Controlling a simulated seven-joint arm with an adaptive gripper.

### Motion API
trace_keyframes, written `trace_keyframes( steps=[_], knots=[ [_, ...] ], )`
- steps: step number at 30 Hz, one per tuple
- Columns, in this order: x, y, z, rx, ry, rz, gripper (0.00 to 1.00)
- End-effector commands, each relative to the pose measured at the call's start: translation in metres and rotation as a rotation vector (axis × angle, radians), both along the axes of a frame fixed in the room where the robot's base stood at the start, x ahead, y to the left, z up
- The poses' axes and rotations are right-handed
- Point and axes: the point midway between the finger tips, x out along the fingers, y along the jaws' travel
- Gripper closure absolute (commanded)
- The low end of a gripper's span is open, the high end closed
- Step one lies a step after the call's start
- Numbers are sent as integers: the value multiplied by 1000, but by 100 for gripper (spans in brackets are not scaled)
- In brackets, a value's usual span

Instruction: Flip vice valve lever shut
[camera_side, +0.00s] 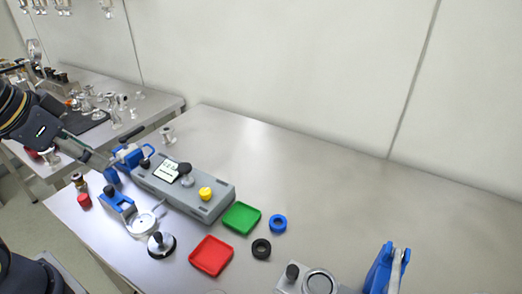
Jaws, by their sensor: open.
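My gripper (98,160) reaches in from the left, with its fingertips close to a blue fitting (128,155) at the left end of a grey box (205,205). The fingers are small here, and I cannot tell whether they touch the fitting. A black handle (131,134) stands out beside the blue fitting. Which part is the vice valve lever, and its exact angle, is too small to tell. The grey box carries a small display (166,171), a black knob (184,168) and a yellow knob (206,193).
In front of the box are a blue holder (118,201), a round black-knobbed piece (161,244), a red tray (211,255) and a green tray (241,218). A blue ring (278,223) and black ring (261,248) lie right of them.

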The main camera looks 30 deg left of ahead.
Motion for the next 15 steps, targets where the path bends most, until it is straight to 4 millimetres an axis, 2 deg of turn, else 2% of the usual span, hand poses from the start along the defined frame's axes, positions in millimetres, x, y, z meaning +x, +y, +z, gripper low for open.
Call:
trace_keyframes(
  steps=[4, 15],
  knots=[
    [-4, -1, -3, -28, 25, 57, 49],
    [-3, -1, -3, -27, 23, 55, 50]
  ],
)
